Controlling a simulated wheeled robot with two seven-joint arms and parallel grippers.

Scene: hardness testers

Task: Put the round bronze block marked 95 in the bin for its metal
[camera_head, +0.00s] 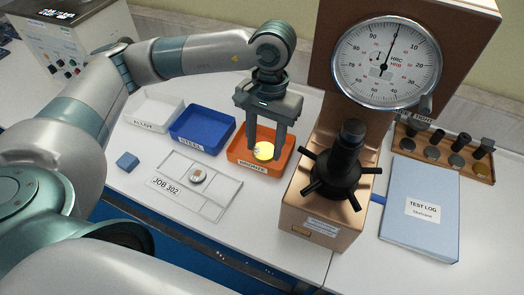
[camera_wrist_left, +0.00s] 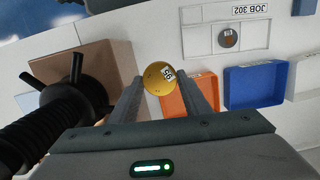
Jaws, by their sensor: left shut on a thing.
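The round bronze block (camera_head: 263,151) is a yellow-gold disc; its mark, which looks like 95, shows in the left wrist view (camera_wrist_left: 158,80). My left gripper (camera_head: 264,152) is shut on it. The gripper holds it over the orange bin labelled BRONZE (camera_head: 240,157); the exact height is hard to tell. The orange bin also shows in the left wrist view (camera_wrist_left: 177,108), behind the fingers. To its left are the blue bin labelled STEEL (camera_head: 190,138) and a white bin (camera_head: 137,120) with a label hard to read. My right gripper is not in view.
A hardness tester (camera_head: 300,215) with a dial and black spoked handle stands close right of the orange bin. The JOB 302 tray (camera_head: 222,190) holds one round block (camera_head: 198,176). A blue cube (camera_head: 127,162), a test log (camera_head: 420,215) and a wooden rack (camera_head: 480,170) are nearby.

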